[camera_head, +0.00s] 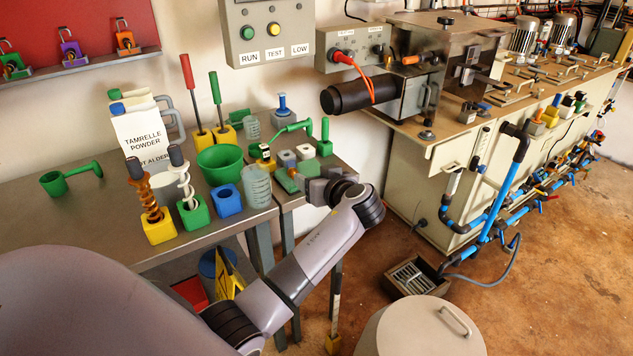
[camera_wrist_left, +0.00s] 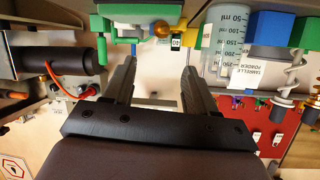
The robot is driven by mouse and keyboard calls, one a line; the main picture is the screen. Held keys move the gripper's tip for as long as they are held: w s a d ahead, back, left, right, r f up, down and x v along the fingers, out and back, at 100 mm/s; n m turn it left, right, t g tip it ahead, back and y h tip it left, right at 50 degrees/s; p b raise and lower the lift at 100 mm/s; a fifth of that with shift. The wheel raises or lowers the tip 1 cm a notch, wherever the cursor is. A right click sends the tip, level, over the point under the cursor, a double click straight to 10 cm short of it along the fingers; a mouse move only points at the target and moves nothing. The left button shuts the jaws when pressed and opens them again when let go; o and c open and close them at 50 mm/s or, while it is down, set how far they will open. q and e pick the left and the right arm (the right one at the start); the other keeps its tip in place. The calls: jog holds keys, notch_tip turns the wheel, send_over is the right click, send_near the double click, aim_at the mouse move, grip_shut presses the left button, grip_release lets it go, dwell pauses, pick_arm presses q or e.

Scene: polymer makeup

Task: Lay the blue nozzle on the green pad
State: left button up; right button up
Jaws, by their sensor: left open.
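The blue nozzle (camera_head: 282,102) appears to be the small upright blue piece at the back of the small side table in the head view. The green pad (camera_head: 285,181) seems to be the flat green piece at that table's near edge, partly hidden by my left gripper (camera_head: 306,186). My left gripper is beside it, at the table's front right. In the left wrist view the two fingers of my gripper (camera_wrist_left: 158,82) stand apart with nothing between them. Green parts (camera_wrist_left: 140,8) show above the fingertips there; I cannot tell whether they are the pad. My right gripper is out of view.
A green bowl (camera_head: 220,163), a clear beaker (camera_head: 257,187) and a blue block (camera_head: 227,201) stand left of the gripper. Small blocks (camera_head: 287,158) and a green scoop (camera_head: 288,132) crowd the side table. A black cylinder (camera_head: 347,95) juts out above right.

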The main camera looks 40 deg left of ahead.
pick_arm(q)
jog(key=s+d+f+m+t+h, duration=0.1)
jog(key=s+d+f+m+h, duration=0.35)
jog(key=f, duration=0.45)
jog(key=s+d+f+m+t+h, duration=0.1)
jog(key=s+d+f+m+h, duration=0.3)
jog(key=f, duration=0.4)
jog(key=s+d+f+m+t+h, duration=0.1)
jog(key=s+d+m+h, duration=0.1)
jog(key=s, duration=0.7)
jog(key=s+d+f+m+t+h, duration=0.1)
jog(key=s+d+f+m+h, duration=0.1)
jog(key=s+d, duration=0.4)
jog(key=s+m+h, duration=0.1)
jog(key=s+h, duration=0.1)
jog(key=s, duration=0.2)
jog(key=shift+d, duration=0.2)
